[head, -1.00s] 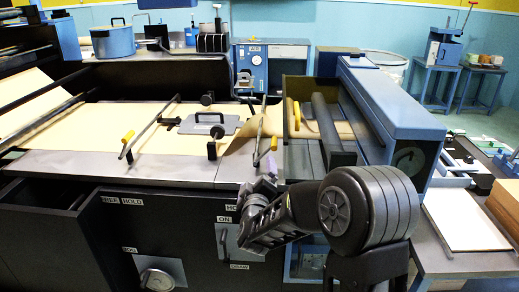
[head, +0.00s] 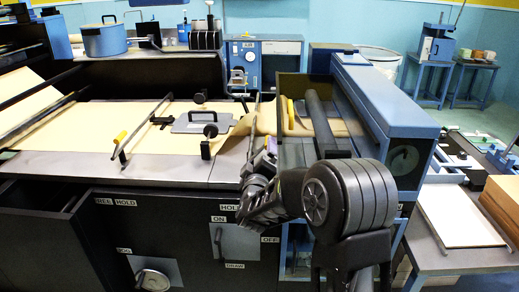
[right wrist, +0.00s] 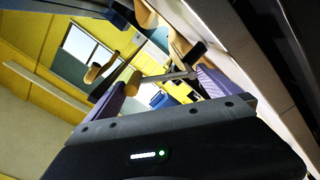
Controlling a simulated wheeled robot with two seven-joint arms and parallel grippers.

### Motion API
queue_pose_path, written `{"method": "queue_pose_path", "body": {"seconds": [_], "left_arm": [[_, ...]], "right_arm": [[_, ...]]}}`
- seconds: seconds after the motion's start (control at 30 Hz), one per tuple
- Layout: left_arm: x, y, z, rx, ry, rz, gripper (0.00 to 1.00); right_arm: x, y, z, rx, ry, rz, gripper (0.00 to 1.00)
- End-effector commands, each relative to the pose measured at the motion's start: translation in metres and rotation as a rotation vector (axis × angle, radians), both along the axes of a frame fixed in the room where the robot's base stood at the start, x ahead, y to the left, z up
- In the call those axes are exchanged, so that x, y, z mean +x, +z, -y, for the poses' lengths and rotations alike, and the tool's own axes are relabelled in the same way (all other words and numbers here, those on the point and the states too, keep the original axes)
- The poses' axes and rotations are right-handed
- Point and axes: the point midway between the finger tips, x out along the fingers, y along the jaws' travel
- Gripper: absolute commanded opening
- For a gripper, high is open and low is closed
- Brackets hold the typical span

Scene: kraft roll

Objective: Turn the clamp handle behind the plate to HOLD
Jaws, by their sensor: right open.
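A grey plate (head: 186,125) with a black handle lies flat on the brown paper. A black knob (head: 200,98) is behind it and another (head: 210,131) in front. My left gripper is not in view.
A dark roller (head: 324,122) and a blue housing (head: 385,100) stand right of the gripper.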

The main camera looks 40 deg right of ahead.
Motion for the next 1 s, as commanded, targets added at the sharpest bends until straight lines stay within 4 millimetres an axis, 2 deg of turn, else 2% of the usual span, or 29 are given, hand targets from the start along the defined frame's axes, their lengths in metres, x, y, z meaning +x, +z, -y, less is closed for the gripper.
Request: {"method": "queue_pose_path", "body": {"seconds": [0.1,0.3,0.6,1.0], "left_arm": [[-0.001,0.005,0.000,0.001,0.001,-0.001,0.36],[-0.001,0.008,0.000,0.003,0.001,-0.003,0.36],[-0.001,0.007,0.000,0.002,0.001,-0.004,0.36],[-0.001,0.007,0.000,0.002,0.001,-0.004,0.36]], "right_arm": [[0.016,0.001,0.013,-0.003,-0.001,-0.002,1.00],[0.032,0.000,0.025,0.000,0.000,-0.002,1.00],[0.035,0.000,0.026,0.000,0.001,-0.001,1.00],[0.034,0.000,0.026,0.000,0.000,0.000,0.68]]}}
